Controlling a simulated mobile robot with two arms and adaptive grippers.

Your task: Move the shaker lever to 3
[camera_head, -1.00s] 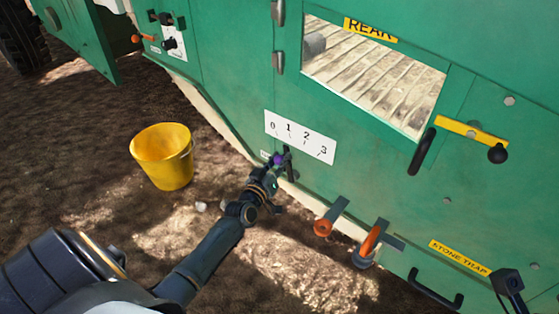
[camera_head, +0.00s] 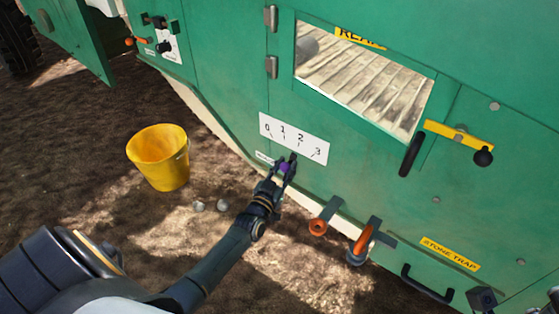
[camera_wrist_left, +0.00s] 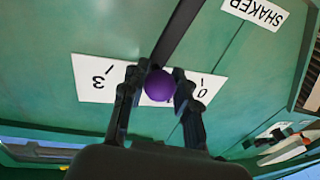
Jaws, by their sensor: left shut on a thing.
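The shaker lever (camera_wrist_left: 184,30) is a dark bar with a purple ball knob. My left gripper (camera_head: 284,168) is shut on the purple knob (camera_wrist_left: 159,86); its fingers (camera_wrist_left: 157,90) lie on both sides of the knob in the left wrist view. The white scale plate (camera_head: 294,138), marked 0 to 3, is on the green panel just above the lever. In the head view the knob is below the middle of the scale, short of the 3. The gripper hides part of the lever, so its exact mark is hard to tell. My right gripper is not clearly seen.
Two orange-ended handles (camera_head: 319,226) (camera_head: 362,241) stick out right of my left gripper. A black handle (camera_head: 427,284) is below the STONE TRAP label (camera_head: 450,254). A yellow bucket (camera_head: 160,158) stands on the soil at left. A SHAKER label (camera_wrist_left: 255,12) shows in the left wrist view.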

